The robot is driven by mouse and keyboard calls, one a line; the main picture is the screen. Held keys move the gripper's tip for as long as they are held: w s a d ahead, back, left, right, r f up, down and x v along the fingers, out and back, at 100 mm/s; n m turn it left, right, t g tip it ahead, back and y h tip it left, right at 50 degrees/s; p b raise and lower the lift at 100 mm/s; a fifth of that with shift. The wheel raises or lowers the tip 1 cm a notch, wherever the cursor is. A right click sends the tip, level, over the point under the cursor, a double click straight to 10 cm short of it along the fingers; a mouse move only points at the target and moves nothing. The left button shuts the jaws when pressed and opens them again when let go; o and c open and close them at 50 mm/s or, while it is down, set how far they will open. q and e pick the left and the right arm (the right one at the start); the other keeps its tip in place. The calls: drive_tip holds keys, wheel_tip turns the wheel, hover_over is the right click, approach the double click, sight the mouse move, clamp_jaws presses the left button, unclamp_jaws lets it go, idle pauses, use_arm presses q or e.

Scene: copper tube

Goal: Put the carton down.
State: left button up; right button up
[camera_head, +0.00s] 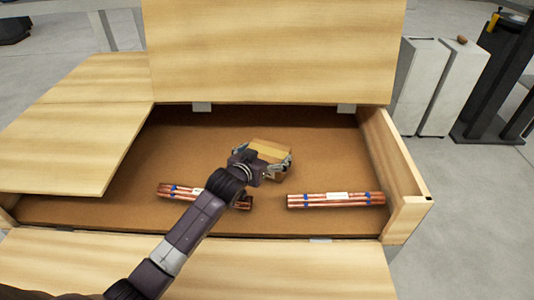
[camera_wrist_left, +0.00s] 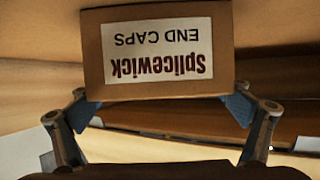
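The carton (camera_head: 268,150) is a small brown cardboard box over the right-of-middle floor of the open wooden crate (camera_head: 418,203). In the left wrist view the carton (camera_wrist_left: 158,45) shows a white label reading "Splicewick END CAPS", upside down. My left gripper (camera_head: 264,163) reaches in from the lower left, with one finger on each side of the carton. In the left wrist view the left gripper (camera_wrist_left: 160,108) has its blue pads against the carton's sides. Whether the carton's underside touches the crate floor cannot be told. My right gripper is not in view.
One copper tube bundle (camera_head: 175,191) lies partly behind my left arm; another copper tube bundle (camera_head: 336,200) lies at the right. The brown crate floor is bare left of the carton and toward the back. Wooden flaps (camera_head: 270,50) stand open around it.

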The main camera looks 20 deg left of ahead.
use_arm(q)
drive_tip(key=shift+o, duration=0.6)
drive_tip(key=shift+s+r, duration=0.1)
drive_tip(key=shift+s+r, duration=0.1)
drive_tip(key=shift+s, duration=0.15)
drive_tip(key=p+v, duration=0.2)
drive_tip(key=v, duration=0.9)
drive_tip(key=shift+p, duration=0.4)
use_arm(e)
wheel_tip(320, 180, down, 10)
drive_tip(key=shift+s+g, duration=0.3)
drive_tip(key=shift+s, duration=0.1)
use_arm(q)
drive_tip(key=shift+s, duration=0.1)
